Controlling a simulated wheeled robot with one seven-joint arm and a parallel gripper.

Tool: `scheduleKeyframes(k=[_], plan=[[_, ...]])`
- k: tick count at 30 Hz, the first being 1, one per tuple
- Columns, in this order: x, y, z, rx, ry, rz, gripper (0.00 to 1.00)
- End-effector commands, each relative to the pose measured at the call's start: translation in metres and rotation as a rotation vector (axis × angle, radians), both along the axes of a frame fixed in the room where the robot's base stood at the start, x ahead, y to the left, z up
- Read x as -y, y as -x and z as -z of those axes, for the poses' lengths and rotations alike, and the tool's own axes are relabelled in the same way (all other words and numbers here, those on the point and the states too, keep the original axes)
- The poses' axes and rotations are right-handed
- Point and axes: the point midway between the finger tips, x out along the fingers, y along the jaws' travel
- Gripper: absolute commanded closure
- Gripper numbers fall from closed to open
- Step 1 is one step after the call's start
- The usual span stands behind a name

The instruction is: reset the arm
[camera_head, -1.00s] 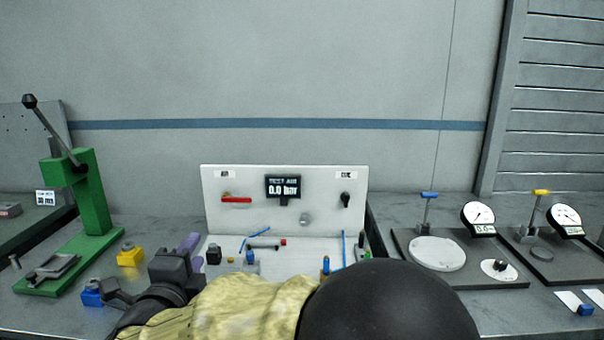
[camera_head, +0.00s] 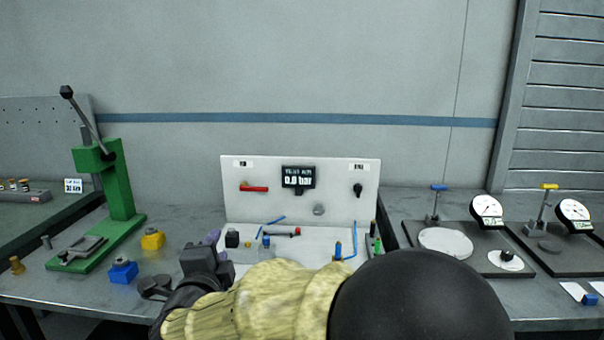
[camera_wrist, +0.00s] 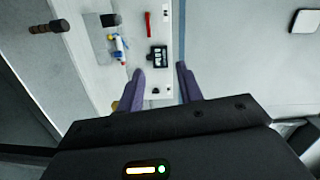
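My arm, with a yellow-beige sleeve and a large black joint, fills the lower middle of the head view. My gripper (camera_head: 213,237) is at its far end, mostly hidden behind the black wrist, with a bit of purple finger showing. In the wrist view my gripper (camera_wrist: 161,72) has two purple fingers spread apart with nothing held between them. Beyond the fingers is the white test panel (camera_wrist: 105,75) with a small dark display (camera_wrist: 157,56) and a red lever (camera_wrist: 149,24).
The white test panel (camera_head: 335,200) stands ahead. To its left are a green press (camera_head: 118,190), a yellow block (camera_head: 152,239) and a blue block (camera_head: 123,271), close to my wrist. Dial gauges (camera_head: 487,208) stand on the right. The space above the bench is clear.

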Motion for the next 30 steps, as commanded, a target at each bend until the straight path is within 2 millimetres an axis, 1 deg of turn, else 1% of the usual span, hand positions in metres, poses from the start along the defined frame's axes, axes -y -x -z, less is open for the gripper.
scheduleKeyframes(k=[1, 5, 8, 11, 14, 15, 17, 18, 20, 21, 22, 24, 26, 27, 28, 29, 30], plan=[[0.008, -0.006, 0.007, -0.010, 0.029, -0.007, 0.64], [0.022, -0.017, 0.026, -0.045, 0.127, -0.058, 0.64], [0.036, -0.025, 0.046, -0.086, 0.227, -0.109, 0.64], [0.057, -0.030, 0.077, -0.149, 0.359, -0.180, 0.64], [0.086, -0.028, 0.116, -0.241, 0.521, -0.269, 0.64], [0.099, -0.025, 0.133, -0.284, 0.586, -0.308, 0.64], [0.120, -0.017, 0.158, -0.352, 0.679, -0.365, 0.64], [0.134, -0.011, 0.175, -0.401, 0.737, -0.405, 0.64], [0.157, 0.002, 0.200, -0.477, 0.819, -0.466, 0.64], [0.171, 0.012, 0.216, -0.527, 0.868, -0.507, 0.64], [0.182, 0.019, 0.226, -0.565, 0.901, -0.537, 0.64], [0.203, 0.038, 0.247, -0.643, 0.963, -0.603, 0.64], [0.217, 0.053, 0.262, -0.700, 1.004, -0.654, 0.64], [0.227, 0.062, 0.270, -0.737, 1.027, -0.684, 0.64], [0.239, 0.067, 0.275, -0.768, 1.037, -0.689, 0.64], [0.246, 0.074, 0.280, -0.795, 1.051, -0.706, 0.64], [0.249, 0.082, 0.286, -0.818, 1.075, -0.740, 0.64]])
